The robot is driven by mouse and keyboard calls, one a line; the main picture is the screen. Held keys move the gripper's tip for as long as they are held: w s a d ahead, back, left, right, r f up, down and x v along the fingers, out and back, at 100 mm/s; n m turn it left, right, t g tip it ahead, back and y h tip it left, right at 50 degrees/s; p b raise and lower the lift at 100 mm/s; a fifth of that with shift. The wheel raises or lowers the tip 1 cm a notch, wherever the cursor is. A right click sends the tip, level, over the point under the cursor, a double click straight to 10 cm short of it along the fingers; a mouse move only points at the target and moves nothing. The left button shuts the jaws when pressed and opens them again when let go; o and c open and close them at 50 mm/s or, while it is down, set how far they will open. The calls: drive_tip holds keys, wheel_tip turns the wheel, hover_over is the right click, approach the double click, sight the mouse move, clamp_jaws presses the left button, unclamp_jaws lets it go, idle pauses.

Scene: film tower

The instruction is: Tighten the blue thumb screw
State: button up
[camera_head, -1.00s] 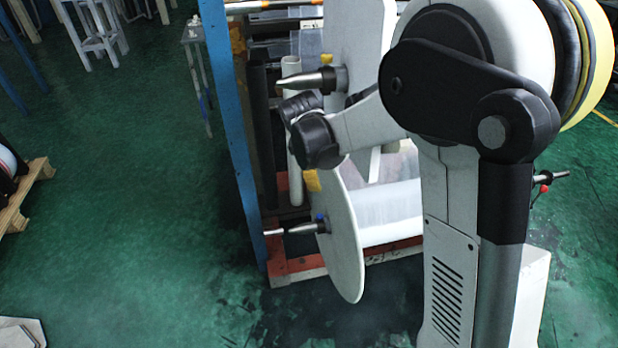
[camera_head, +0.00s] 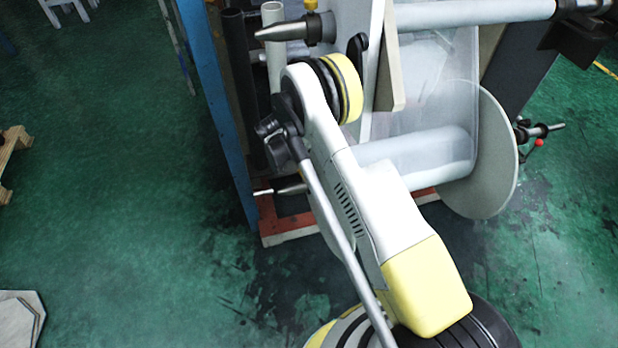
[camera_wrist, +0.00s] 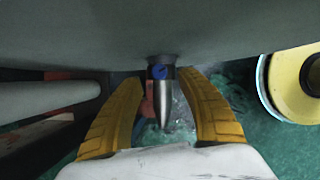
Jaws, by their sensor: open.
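The collar is close against a large pale surface (camera_wrist: 150,35). My gripper (camera_wrist: 160,78) is open, with one yellow finger on each side of the collar and shaft. I see no contact between the fingers and the screw. In the head view, a lower shaft's pointed tip (camera_head: 265,191) sticks out left of my arm. The thumb screw and my gripper are hidden there.
An upper tapered shaft (camera_head: 300,30) points left above my arm. A blue post (camera_head: 215,110) stands left of the shafts. A film roll (camera_head: 425,152) with a round pale end disc (camera_head: 495,150) lies right of my arm. The green floor at left is mostly clear.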

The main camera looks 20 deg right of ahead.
drive_tip(key=b+x, duration=0.1)
drive_tip(key=x, duration=0.3)
drive_tip(key=shift+w+d+f, duration=0.1)
drive_tip(key=shift+d+f, duration=0.05)
drive_tip(key=shift+f, duration=0.15)
clamp_jaws()
